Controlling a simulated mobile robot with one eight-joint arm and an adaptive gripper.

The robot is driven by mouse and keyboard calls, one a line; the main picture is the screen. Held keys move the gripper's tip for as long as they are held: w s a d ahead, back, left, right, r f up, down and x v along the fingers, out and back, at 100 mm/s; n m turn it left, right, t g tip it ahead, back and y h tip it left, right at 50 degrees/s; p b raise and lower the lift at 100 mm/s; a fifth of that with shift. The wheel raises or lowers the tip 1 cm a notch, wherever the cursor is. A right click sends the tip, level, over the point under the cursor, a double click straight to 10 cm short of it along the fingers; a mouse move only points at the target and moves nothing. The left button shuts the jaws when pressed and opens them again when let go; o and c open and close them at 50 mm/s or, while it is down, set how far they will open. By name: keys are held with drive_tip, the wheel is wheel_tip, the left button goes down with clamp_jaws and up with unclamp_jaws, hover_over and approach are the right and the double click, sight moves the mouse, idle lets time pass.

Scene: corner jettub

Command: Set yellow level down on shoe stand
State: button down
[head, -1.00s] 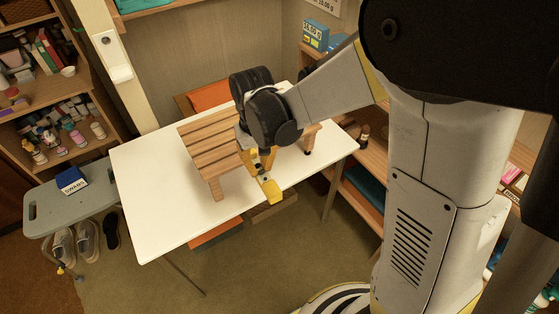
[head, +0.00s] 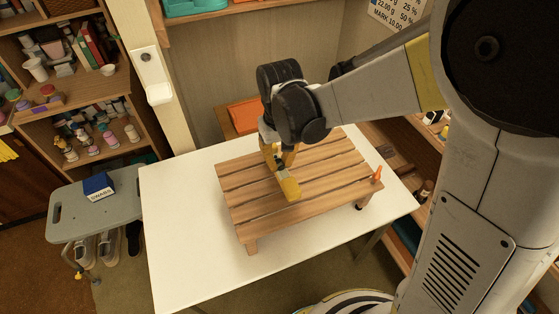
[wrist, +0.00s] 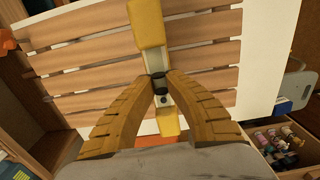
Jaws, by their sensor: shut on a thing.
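The yellow level (head: 290,189) is a short bar with yellow ends and a pale middle. My gripper (head: 279,160) is shut on its middle, with the two fingers meeting there in the wrist view (wrist: 158,86). The level's larger yellow end (wrist: 148,22) points away from my gripper in that view. The shoe stand (head: 247,208), a low wooden slatted rack, stands on a white table. The level is over the slats of the stand; I cannot tell whether it touches them. My arm hides part of the stand's back.
A small orange object (head: 377,174) stands on the stand's right end. Bare white tabletop (head: 190,240) surrounds the stand at left and front. A grey stool (head: 80,217) with a blue swabs box (head: 98,186) is at left. Shelves (head: 60,95) with bottles stand behind it.

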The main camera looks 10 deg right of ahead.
sight(279, 175)
drive_tip(key=shift+f, duration=0.15)
drive_tip(key=shift+w+f+b, duration=0.1)
drive_tip(key=shift+f+b, duration=2.3)
drive_tip(key=shift+f, duration=0.25)
drive_tip(key=shift+f, duration=0.15)
drive_tip(key=c, duration=1.4)
unclamp_jaws()
wheel_tip(279, 175, up, 12)
drive_tip(key=shift+r, duration=0.1)
